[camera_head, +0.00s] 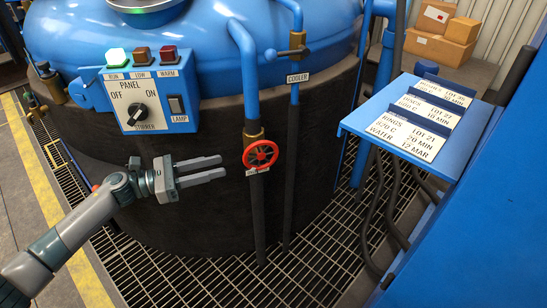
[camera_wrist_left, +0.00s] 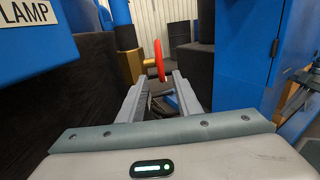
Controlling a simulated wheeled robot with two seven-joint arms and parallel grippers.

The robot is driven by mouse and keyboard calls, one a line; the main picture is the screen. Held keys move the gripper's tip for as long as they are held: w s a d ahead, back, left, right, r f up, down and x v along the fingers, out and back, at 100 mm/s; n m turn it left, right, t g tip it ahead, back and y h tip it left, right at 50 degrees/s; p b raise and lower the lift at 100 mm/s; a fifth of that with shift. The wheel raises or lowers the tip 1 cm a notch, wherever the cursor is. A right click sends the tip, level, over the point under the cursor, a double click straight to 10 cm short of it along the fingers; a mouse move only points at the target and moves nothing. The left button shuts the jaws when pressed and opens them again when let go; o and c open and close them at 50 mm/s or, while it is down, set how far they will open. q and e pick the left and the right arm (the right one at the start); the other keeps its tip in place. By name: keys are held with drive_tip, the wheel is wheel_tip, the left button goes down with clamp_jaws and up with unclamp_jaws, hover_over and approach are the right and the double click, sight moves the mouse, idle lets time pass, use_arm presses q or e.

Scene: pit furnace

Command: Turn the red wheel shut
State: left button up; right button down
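The red wheel (camera_head: 261,154) is a small handwheel on a brass valve fitting on the blue and black vertical pipe, in front of the dark furnace wall. In the left wrist view the red wheel (camera_wrist_left: 159,61) shows nearly edge-on, just beyond the fingertips and between their lines. My left gripper (camera_head: 223,167) is open and empty, its two fingers pointing right toward the wheel, with a gap between tips and rim. It also shows in the left wrist view (camera_wrist_left: 160,80). A label below the wheel is partly hidden. My right gripper is in neither view.
A blue control panel (camera_head: 150,95) with a knob, lamps and switch is above my left gripper. A second pipe with a cooler valve (camera_head: 293,50) stands right of the wheel. A blue stand (camera_head: 376,130) with cards is at right. Grating (camera_head: 300,255) covers the floor.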

sight(274, 162)
use_arm(q)
drive_tip(key=shift+d, duration=0.15)
